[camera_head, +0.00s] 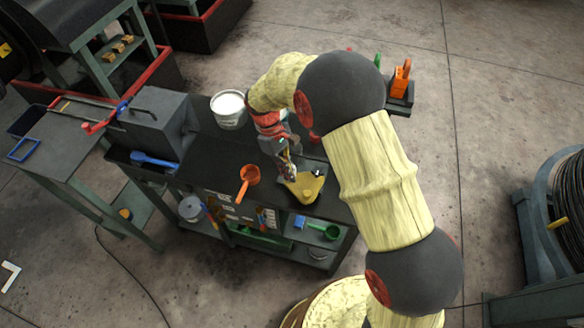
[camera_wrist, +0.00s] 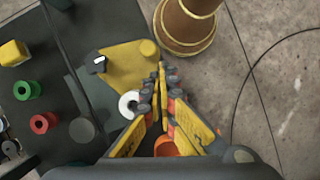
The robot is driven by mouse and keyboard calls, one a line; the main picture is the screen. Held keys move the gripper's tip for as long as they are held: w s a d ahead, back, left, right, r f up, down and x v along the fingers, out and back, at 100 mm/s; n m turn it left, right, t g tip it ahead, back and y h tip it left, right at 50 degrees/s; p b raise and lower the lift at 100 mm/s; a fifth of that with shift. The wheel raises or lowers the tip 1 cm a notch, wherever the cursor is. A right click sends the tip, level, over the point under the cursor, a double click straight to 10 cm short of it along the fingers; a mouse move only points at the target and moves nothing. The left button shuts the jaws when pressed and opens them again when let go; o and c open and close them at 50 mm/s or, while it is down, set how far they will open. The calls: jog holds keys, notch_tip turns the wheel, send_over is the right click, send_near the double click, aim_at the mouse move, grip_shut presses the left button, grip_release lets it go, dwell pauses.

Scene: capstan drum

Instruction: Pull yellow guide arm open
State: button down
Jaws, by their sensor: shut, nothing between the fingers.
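The yellow guide arm (camera_head: 307,190) is a flat yellow plate near the front right of the dark bench top. It also shows in the wrist view (camera_wrist: 127,62), with a small black block at its left corner and a white ring (camera_wrist: 130,103) at its lower end. My gripper (camera_head: 292,177) is over the bench at the plate's left side. In the wrist view my gripper (camera_wrist: 163,75) has its fingers together with nothing between them, beside the plate's right edge. I cannot tell whether the fingertips touch the plate.
An orange ladle (camera_head: 248,178) lies left of my gripper, and a white bucket (camera_head: 229,108) stands behind. Green (camera_wrist: 27,90) and red (camera_wrist: 43,123) rings and a yellow block (camera_wrist: 14,53) are left in the wrist view. A brown round object (camera_wrist: 187,25) stands beyond the bench edge.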

jog(key=w+a+r+n+t, duration=0.1)
jog(key=w+r+n, duration=0.1)
jog(key=p, duration=0.2)
send_near(300, 196)
jog(key=shift+h, duration=0.3)
jog(key=f, duration=0.5)
jog(key=shift+d, duration=0.4)
jog(key=shift+s+d+n+t+h+b, duration=0.3)
jog(key=shift+s+d+n+t, duration=0.3)
jog(key=shift+s+d+n, duration=0.6)
jog(key=shift+w+a, duration=0.15)
jog(key=shift+a, duration=0.15)
jog(key=shift+r, duration=0.1)
jog(key=p+v, duration=0.5)
jog(key=v, duration=0.4)
jog(key=shift+w+a+r+p, duration=0.15)
jog(key=shift+w+r+p, duration=0.05)
jog(key=shift+r+p, duration=0.1)
